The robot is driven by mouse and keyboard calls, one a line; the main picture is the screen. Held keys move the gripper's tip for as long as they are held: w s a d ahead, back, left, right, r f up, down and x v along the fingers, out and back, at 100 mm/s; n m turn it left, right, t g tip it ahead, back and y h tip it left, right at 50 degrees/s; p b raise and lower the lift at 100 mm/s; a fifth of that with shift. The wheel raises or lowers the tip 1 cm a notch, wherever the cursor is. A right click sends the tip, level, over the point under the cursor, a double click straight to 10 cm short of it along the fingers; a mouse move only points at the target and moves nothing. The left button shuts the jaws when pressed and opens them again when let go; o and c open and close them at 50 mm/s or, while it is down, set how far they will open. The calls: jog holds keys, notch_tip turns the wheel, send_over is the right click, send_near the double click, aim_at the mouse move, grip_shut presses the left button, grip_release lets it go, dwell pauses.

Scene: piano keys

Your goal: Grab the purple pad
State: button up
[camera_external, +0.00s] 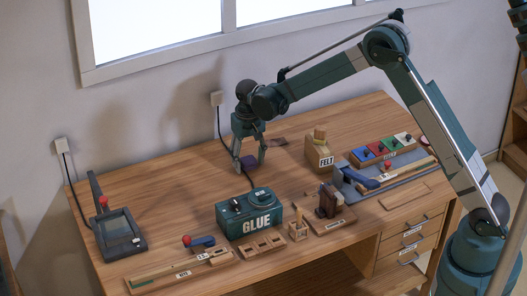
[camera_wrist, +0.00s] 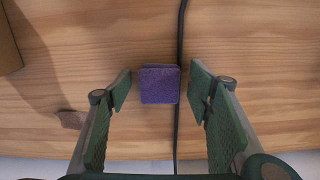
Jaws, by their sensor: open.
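The purple pad (camera_wrist: 160,84) is a small square with rounded corners, lying on the wooden desk. In the wrist view it sits between and slightly beyond my open fingers, with a gap on each side. My gripper (camera_wrist: 160,90) is open and empty, pointing down. In the external view my gripper (camera_external: 248,168) is low over the desk behind the glue box, and the purple pad (camera_external: 248,162) shows between its fingers, partly hidden by them.
A black cable (camera_wrist: 181,60) runs beside the pad's right edge. The teal glue box (camera_external: 250,212) stands in front of my gripper. A felt box (camera_external: 319,152) stands to the right. The desk (camera_external: 150,185) to the left is clear up to a dark device (camera_external: 118,232).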

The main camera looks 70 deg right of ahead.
aim_at(249, 161)
dwell(0.5)
jog(key=c, duration=0.9)
jog(key=shift+r+p, duration=0.6)
jog(key=shift+r, duration=4.4)
